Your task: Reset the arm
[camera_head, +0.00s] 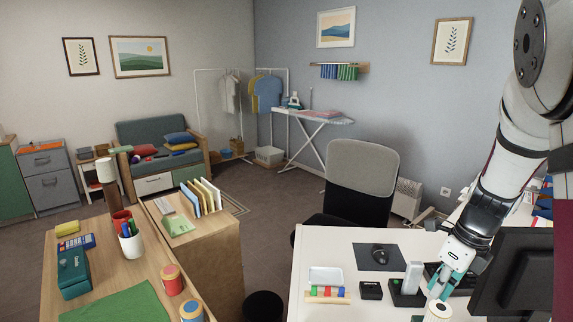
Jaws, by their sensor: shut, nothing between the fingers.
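My arm comes down from the upper right in the head view. My gripper (440,288), white with teal fingers, points down over the right part of the white desk (322,252). It is shut and empty. A small round container (437,312) stands just below and in front of the fingertips; I cannot tell whether they touch it. A white upright device on a black base (412,278) stands just left of the gripper. My gripper and arm hide part of the keyboard and the desk behind them.
A dark monitor (512,275) stands close right of my gripper. An office chair (362,170) stands behind the desk. A wooden desk (100,255) with several objects is far left.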

